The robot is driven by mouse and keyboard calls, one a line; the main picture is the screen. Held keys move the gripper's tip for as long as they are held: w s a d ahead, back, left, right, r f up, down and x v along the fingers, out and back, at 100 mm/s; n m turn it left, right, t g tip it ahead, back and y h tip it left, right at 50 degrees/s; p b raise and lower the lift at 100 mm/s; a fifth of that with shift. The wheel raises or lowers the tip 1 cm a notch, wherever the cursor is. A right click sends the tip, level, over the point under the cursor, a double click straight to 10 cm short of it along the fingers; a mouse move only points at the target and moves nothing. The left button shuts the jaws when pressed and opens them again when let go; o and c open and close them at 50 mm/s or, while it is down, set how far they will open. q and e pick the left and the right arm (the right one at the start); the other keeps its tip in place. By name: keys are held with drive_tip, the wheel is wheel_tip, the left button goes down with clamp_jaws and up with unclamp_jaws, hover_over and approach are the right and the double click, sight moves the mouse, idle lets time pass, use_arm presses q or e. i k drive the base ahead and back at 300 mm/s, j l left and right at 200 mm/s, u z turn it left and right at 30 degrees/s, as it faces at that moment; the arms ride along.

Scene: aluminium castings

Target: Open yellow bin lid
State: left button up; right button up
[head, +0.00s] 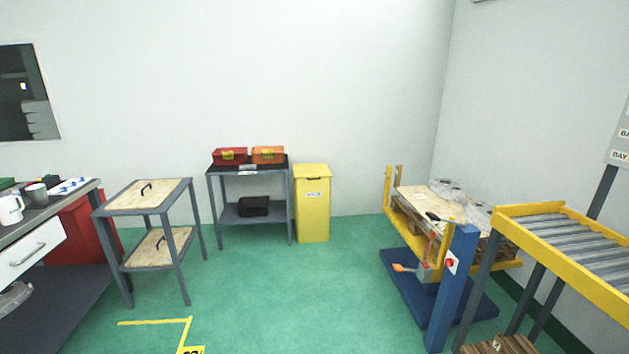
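The yellow bin (313,218) stands upright on the floor against the far wall, near the middle of the head view. Its yellow lid (311,170) lies flat on top and looks closed. A small white label (313,194) is on its front. The bin is well away from me, across open floor. Neither of my grippers is in view.
A grey shelf table (249,212) with red (230,155) and orange (268,154) boxes stands just left of the bin. A wood-topped cart (149,195) is further left. A blue-based lift (405,270) and roller conveyor (574,246) are right. The green floor (290,290) between is clear.

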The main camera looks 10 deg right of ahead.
sight(308, 171)
drive_tip(key=i, duration=1.9)
drive_tip(key=l+z, duration=0.05)
drive_tip(key=l, duration=0.05)
